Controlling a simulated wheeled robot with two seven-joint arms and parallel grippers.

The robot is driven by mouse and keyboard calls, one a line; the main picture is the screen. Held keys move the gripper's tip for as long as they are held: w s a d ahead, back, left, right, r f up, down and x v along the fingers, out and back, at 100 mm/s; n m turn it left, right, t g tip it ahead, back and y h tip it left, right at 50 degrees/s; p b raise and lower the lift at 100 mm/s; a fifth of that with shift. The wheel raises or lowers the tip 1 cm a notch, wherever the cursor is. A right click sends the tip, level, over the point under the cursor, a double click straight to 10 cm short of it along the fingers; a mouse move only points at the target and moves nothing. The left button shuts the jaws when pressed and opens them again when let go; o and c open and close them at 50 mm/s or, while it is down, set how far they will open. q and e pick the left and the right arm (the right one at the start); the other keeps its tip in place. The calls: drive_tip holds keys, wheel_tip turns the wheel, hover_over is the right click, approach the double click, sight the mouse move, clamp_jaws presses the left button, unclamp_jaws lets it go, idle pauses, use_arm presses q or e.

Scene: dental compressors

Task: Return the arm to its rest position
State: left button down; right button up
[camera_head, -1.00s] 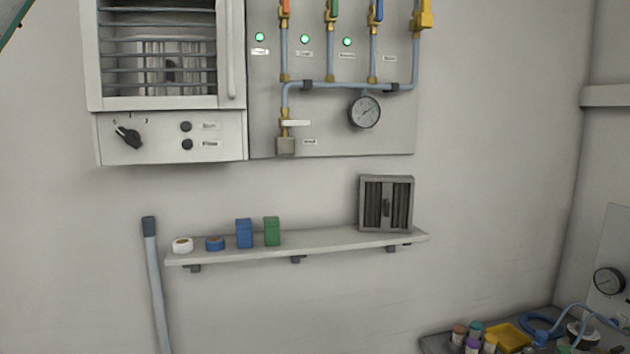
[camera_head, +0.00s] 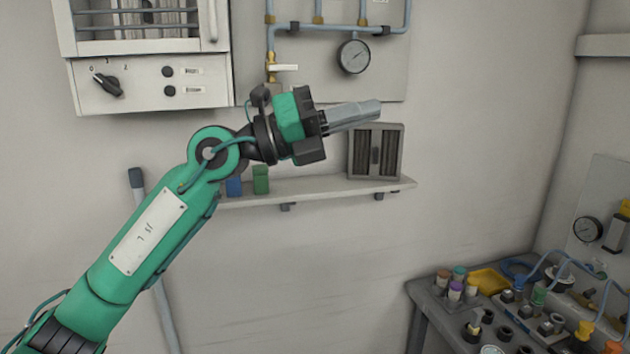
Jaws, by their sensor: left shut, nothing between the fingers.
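My left arm, green with black joints, comes in from the lower left and reaches up to the middle of the view. Its gripper (camera_head: 374,109) points right, with its grey fingers shut and nothing between them. In the picture it lies just above the grey louvred box (camera_head: 375,152) on the wall shelf and below the pressure gauge (camera_head: 354,57). The arm hides the left part of the shelf and some of what stands there. My right gripper does not show.
The wall shelf (camera_head: 312,189) holds a blue box (camera_head: 233,187) and a green box (camera_head: 261,180). A white cabinet with a black knob (camera_head: 107,85) hangs at upper left. A workbench (camera_head: 428,300) with bottles, a yellow tray (camera_head: 489,281) and blue hoses stands at lower right. The wall between is bare.

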use_arm(q)
drive_tip(key=w+a+f+m+t+y, duration=0.3)
drive_tip(key=a+f+m+t+y, duration=0.65)
drive_tip(key=f+m, duration=0.65)
drive_tip(key=w+a+f+m+t+y, duration=0.3)
drive_tip(key=a+f+m+t+y, duration=0.7)
drive_tip(key=m, duration=0.9)
drive_tip(key=s+a+f+n+g+y, duration=0.1)
drive_tip(key=s+a+f+n+g, duration=0.2)
drive_tip(key=f, duration=0.7)
drive_tip(key=s+a+f+n+g+y, duration=0.1)
drive_tip(key=s+a+f+g+y, duration=0.2)
drive_tip(key=f, duration=0.7)
drive_tip(key=s+a+f+n+g+h, duration=0.15)
drive_tip(key=s+f+g, duration=0.45)
drive_tip(key=s+f, duration=0.6)
drive_tip(key=s+a+f+m+g+h, duration=0.15)
drive_tip(key=s+f+g, duration=0.5)
drive_tip(key=s, duration=0.95)
wheel_tip(320, 180, down, 30)
drive_tip(key=s+a+f+g, duration=0.1)
drive_tip(key=s+f, duration=0.8)
drive_tip(key=f, duration=0.1)
drive_tip(key=s+a+f, duration=0.2)
drive_tip(key=s+f, duration=0.8)
drive_tip(key=shift+s+a+n+g, duration=0.2)
drive_tip(key=shift+a+n+g, duration=0.1)
drive_tip(key=shift+g, duration=0.1)
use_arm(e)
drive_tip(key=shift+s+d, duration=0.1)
